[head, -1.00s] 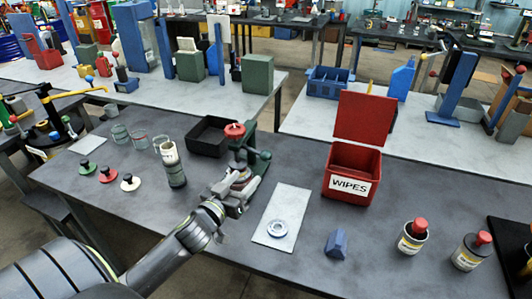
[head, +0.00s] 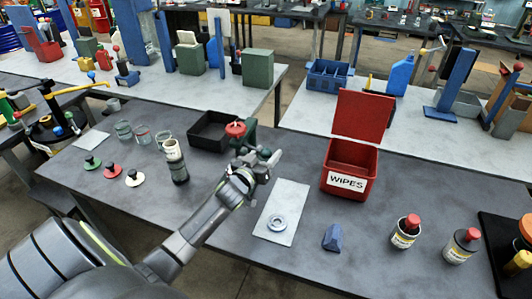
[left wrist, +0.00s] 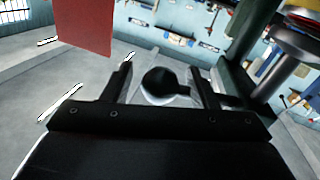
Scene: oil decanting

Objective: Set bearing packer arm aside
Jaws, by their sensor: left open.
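The bearing packer is a small dark green stand with a red knob (head: 236,129) on top, in the middle of the bench in the head view. My left gripper (head: 264,165) is in front of it and hides much of its lower part. In the left wrist view, my left gripper (left wrist: 158,72) is open. A round black ball knob (left wrist: 158,81) on a short arm shows between its two fingers, which do not visibly close on it. A pale metal ring (head: 277,222) lies on a light mat (head: 293,199). My right gripper is not in view.
A red open-lidded WIPES box (head: 349,163) stands right of the gripper. A black tray (head: 208,131) and a grey-green cylinder (head: 177,162) are to the left. A blue block (head: 333,238) and red-capped cans (head: 405,232) sit at the front right.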

